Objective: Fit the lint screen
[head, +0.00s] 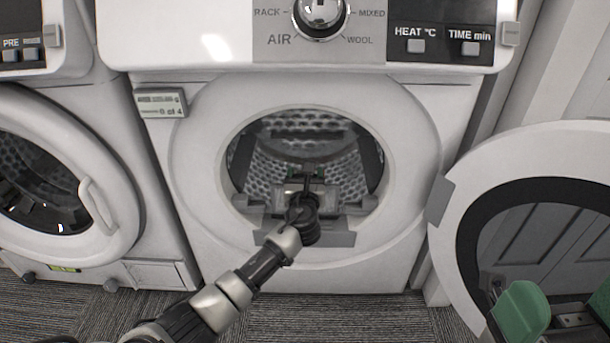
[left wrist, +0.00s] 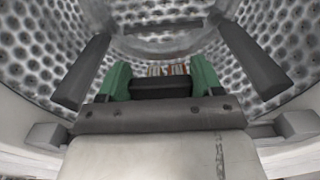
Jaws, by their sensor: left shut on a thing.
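My left gripper (head: 308,170) reaches through the round dryer opening, low in the middle of the mouth. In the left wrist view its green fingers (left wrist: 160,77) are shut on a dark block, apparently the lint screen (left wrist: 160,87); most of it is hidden. A small striped coloured patch (left wrist: 168,70) shows just beyond the block. At the opening's lower lip is a grey ledge (head: 337,239); whether the screen touches a slot there cannot be seen. My right gripper (head: 562,306) is at the lower right, its green fingers apart and empty.
The dryer's perforated drum (head: 270,170) has dark paddles (left wrist: 255,60) on its sides. Grey blocks (head: 367,206) flank the lower opening. The open dryer door (head: 480,180) stands at right, behind my right gripper. A second machine with a closed round door (head: 110,190) stands left.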

